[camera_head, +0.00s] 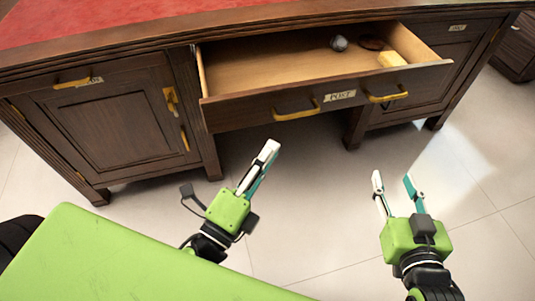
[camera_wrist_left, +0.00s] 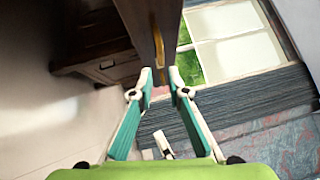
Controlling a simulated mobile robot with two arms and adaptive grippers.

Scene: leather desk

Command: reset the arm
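My left gripper (camera_head: 266,155) hangs in front of and below the open drawer's front, seen nearly edge-on in the head view. In the left wrist view (camera_wrist_left: 160,77) its two fingers stand apart with nothing held between them. My right gripper (camera_head: 392,178) is to the right, its two fingers spread and empty, above the floor. Both arms are in front of the desk (camera_head: 120,45), and neither gripper appears to touch it.
A wooden drawer (camera_head: 260,65) stands pulled out with yellow handles. Inside are a small grey round object (camera_head: 339,43), a dark object (camera_head: 372,43) and a yellow block (camera_head: 391,59). Cabinet doors flank the knee space. Pale tiled floor (camera_head: 320,230) is clear between the grippers.

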